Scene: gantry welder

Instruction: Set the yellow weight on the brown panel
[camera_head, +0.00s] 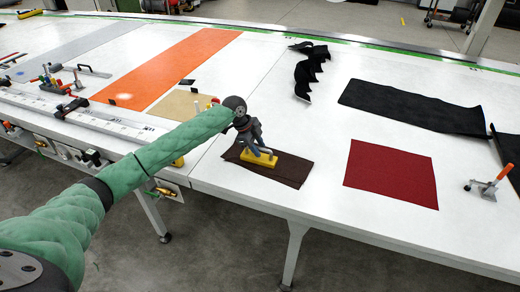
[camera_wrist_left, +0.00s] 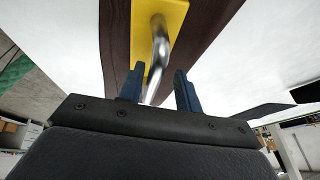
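The yellow weight (camera_head: 262,164) is a low yellow block with a shiny metal handle; it sits on the dark brown panel (camera_head: 296,176), near the panel's middle. My left gripper (camera_head: 262,150) is right above the weight. In the left wrist view the weight (camera_wrist_left: 168,12) lies over the brown panel (camera_wrist_left: 115,45), and its metal handle (camera_wrist_left: 159,52) reaches down between the blue fingers (camera_wrist_left: 158,92). The fingers stand apart with gaps visible beside the handle, so the gripper looks open around it. The gripper hides part of the weight in the head view. My right gripper is not in view.
A dark red panel (camera_head: 392,172) and a black sheet (camera_head: 410,107) lie to the right on the white table (camera_head: 330,215). A toggle clamp (camera_head: 487,184) stands at the far right. A tan panel (camera_head: 185,105) and an orange panel (camera_head: 175,65) lie left.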

